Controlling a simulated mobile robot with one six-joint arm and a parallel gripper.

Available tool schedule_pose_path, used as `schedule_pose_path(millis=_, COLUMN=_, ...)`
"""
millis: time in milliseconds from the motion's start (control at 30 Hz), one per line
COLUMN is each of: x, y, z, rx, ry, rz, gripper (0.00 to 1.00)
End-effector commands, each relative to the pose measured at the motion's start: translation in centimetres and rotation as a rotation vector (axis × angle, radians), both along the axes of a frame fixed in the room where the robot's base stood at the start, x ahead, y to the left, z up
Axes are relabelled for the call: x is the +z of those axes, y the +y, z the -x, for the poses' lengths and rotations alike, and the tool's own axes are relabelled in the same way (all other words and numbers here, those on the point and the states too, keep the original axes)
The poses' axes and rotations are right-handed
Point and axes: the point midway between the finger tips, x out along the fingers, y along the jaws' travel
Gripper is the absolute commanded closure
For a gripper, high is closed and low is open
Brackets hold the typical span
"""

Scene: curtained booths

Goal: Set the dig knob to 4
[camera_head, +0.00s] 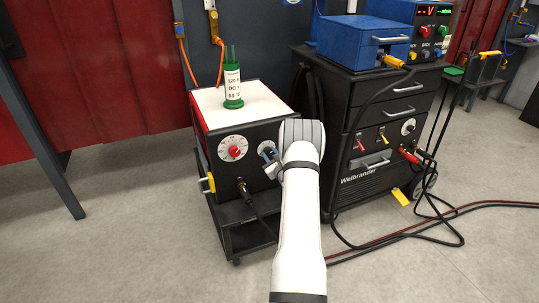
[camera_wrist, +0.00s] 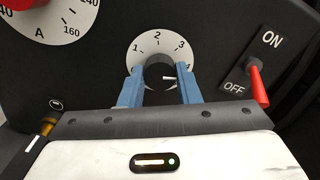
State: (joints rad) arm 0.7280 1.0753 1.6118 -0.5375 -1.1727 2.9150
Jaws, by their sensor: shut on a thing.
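The dig knob (camera_wrist: 158,70) is a black round knob on a white dial (camera_wrist: 140,42) numbered 1 to 4, on the front of a black machine. Its white pointer line points right, toward the side of the dial where the 4 is. The right finger partly covers the 4, so I cannot tell whether the pointer lines up exactly. My gripper (camera_wrist: 160,80) has one blue finger on each side of the knob and is shut on it. In the head view my gripper (camera_head: 270,157) reaches the dial (camera_head: 264,148) from the right.
A red switch (camera_wrist: 257,82) between ON and OFF labels is just right of the dial. A larger dial with a red knob (camera_head: 234,152) is to the left. A plugged cable (camera_head: 250,197) hangs below. A black cart (camera_head: 365,110) stands close on the right.

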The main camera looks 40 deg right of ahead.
Motion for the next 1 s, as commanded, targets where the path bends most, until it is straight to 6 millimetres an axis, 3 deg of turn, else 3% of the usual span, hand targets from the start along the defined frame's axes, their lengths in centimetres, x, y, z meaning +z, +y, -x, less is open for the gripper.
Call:
schedule_pose_path(millis=500, x=0.36, y=0.11, z=-0.26, rx=0.004, ry=-0.01, rz=-0.013, gripper=0.93)
schedule_pose_path(millis=533, x=0.37, y=0.1, z=-0.26, rx=0.004, ry=-0.01, rz=-0.013, gripper=0.68)
schedule_pose_path(millis=767, x=0.19, y=0.04, z=-0.12, rx=0.002, ry=-0.007, rz=-0.015, gripper=0.49)
schedule_pose_path(millis=1000, x=0.09, y=0.02, z=0.02, rx=0.0, ry=-0.005, rz=-0.016, gripper=0.48)
